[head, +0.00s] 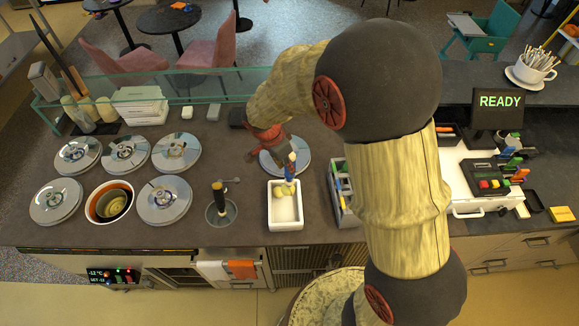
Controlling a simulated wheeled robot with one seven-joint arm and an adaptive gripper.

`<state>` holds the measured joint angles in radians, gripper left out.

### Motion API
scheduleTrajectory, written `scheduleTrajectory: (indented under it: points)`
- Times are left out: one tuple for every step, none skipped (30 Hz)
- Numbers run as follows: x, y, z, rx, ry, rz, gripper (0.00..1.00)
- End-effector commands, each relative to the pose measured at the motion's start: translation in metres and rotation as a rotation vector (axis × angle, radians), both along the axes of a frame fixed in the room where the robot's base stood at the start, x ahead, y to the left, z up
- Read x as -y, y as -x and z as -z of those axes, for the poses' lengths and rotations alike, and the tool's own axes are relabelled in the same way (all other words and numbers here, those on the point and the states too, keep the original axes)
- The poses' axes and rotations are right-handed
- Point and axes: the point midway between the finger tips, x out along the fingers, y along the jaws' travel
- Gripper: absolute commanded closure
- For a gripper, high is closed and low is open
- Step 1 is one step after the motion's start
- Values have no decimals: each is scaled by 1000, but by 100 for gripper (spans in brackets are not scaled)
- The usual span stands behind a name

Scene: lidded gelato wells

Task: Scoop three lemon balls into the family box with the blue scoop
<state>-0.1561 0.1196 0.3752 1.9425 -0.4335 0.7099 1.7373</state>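My gripper (287,160) is shut on the blue handle of the scoop (290,174), which points down over the back end of a white open box (285,227), likely the family box. Pale yellow gelato (287,189) shows at the scoop's lower end; I cannot tell how much is in the scoop and how much in the box. The front of the box looks bare. One round well (110,203) stands uncovered at the left, with an orange rim and yellowish content deep inside. A steel lid (296,148) lies flat behind the box, partly hidden by my gripper.
Several lidded wells (163,199) surround the open one. A black-handled tool stands in a steel cup (221,212) left of the box. A grey organiser (343,193) is close on the right. A glass screen (220,85) runs along the back. The display (499,104) reads READY.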

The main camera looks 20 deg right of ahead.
Motion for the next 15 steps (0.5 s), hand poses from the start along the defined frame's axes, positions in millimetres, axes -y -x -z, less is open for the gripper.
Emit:
scheduleTrajectory:
  points:
    - [-3,0,6,8,13,-5,100]
    - [-5,0,7,13,21,-4,100]
    - [-6,1,8,16,33,-4,100]
    - [-7,1,9,18,40,-4,100]
    - [-9,2,10,19,48,-4,100]
    - [-10,2,11,22,59,-4,100]
    - [-12,3,12,26,67,-4,100]
    - [-13,3,12,28,75,-4,100]
    - [-15,4,14,31,87,-4,100]
    - [-16,4,14,34,95,-6,100]
    - [-17,5,15,37,102,-5,100]
    - [-19,5,16,41,114,-4,100]
    - [-20,5,17,46,123,-4,100]
    - [-21,6,18,49,131,-4,100]
    - [-23,7,19,51,143,-4,100]
